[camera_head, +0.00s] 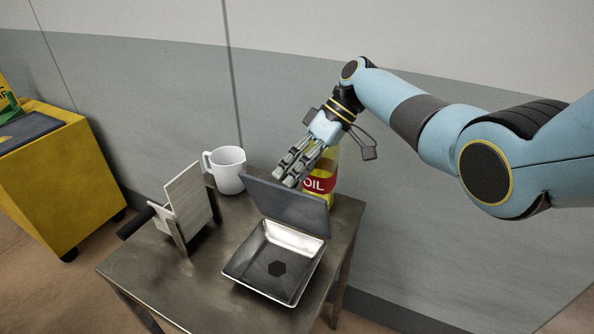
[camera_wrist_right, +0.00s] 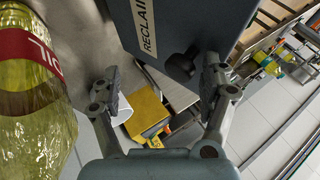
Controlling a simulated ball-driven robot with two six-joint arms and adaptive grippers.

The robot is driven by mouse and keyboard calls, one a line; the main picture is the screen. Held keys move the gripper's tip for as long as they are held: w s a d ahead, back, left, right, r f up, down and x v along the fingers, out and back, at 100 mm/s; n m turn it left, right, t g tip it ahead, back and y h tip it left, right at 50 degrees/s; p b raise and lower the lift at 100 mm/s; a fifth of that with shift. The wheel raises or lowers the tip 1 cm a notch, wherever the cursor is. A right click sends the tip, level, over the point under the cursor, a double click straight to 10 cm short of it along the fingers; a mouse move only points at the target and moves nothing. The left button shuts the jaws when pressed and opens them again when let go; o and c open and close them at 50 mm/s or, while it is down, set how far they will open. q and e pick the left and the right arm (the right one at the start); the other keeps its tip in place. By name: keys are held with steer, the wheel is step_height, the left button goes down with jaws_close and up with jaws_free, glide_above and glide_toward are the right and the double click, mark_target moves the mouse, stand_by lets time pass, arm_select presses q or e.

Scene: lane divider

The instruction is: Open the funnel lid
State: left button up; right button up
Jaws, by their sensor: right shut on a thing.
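The funnel (camera_head: 252,272) is a square metal pan with a dark hexagonal hole, on the metal table. Its grey lid (camera_head: 290,207) stands raised along the pan's back edge, so the pan is uncovered. My right gripper (camera_head: 287,174) is at the lid's top edge, shut on the lid. In the right wrist view the lid (camera_wrist_right: 215,20) carries a label and a dark knob. The fingers of the right gripper (camera_wrist_right: 160,92) show on either side there, and the exact contact is hard to see. My left gripper is not in view.
A yellow oil bottle (camera_head: 323,191) stands right behind the lid, close to my right gripper. A white jug (camera_head: 228,170) and an upright slatted holder (camera_head: 187,207) stand left of the funnel. A yellow cabinet (camera_head: 50,175) is at the far left.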

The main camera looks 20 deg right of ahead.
steer(key=shift+s+d+f, duration=0.1)
steer(key=shift+d+f, duration=0.05)
steer(key=shift+f, duration=0.15)
steer(key=w+d+r+b, duration=0.1)
steer(key=d+b, duration=0.1)
steer(key=d, duration=0.1)
steer(key=w+d+r+b, duration=0.1)
steer(key=d+r+b, duration=0.1)
steer(key=d, duration=0.2)
steer(key=w+d+r+b, duration=0.1)
steer(key=w+d+b, duration=0.1)
steer(key=d, duration=0.2)
steer(key=shift+w+r, duration=0.1)
steer(key=shift+r, duration=0.05)
stand_by(0.7)
